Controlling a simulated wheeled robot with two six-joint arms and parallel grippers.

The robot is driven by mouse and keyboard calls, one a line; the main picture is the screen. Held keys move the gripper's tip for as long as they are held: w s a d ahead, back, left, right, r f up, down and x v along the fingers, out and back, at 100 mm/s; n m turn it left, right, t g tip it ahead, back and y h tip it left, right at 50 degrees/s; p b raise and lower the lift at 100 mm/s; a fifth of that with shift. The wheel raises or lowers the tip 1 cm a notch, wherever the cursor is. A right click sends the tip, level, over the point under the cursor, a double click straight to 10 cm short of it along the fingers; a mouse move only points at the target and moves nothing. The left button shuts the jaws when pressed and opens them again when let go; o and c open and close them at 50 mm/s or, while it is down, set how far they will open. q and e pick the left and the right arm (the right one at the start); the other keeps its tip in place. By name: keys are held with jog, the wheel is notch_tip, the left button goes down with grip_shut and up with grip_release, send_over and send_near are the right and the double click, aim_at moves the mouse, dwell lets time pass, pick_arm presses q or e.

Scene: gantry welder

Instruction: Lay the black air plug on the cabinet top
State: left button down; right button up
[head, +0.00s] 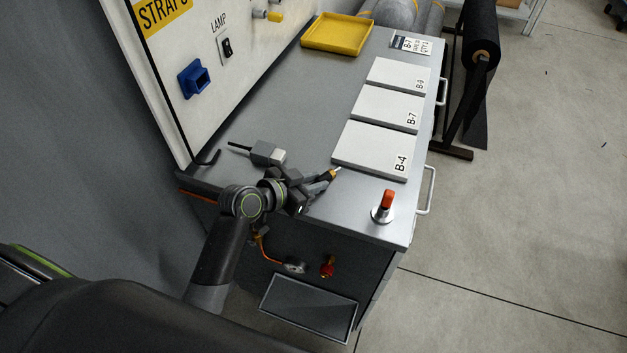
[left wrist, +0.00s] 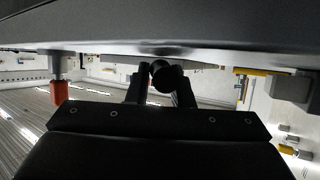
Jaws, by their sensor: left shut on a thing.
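My left gripper (head: 312,187) is shut on the black air plug (head: 333,174), low over the near part of the cabinet top (head: 270,115). The plug's brass-coloured, pale-tipped end points right and away; the fingers hide much of its body. In the left wrist view the plug shows as a round black end (left wrist: 166,75) between the two fingertips (left wrist: 160,92). That view seems upside down, with the dark cabinet surface above. I cannot tell whether the plug touches the top. My right gripper is not in view.
White plates B-4 (head: 373,150), B-7 (head: 386,108) and a third (head: 398,76) lie along the right side. A red-orange knob (head: 387,200) stands at the near right corner. A yellow tray (head: 338,34) is at the back. An upright white panel (head: 190,40) borders the left.

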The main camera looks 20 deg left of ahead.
pick_arm(q)
jog(key=shift+f, duration=0.2)
jog(key=c, duration=1.2)
grip_release()
jog(key=shift+s+a+r, duration=0.2)
jog(key=shift+s+a, duration=0.15)
jog(key=shift+s, duration=0.1)
jog(key=shift+b+v, duration=1.1)
jog(key=shift+v, duration=7.05)
jog(key=shift+f, duration=0.1)
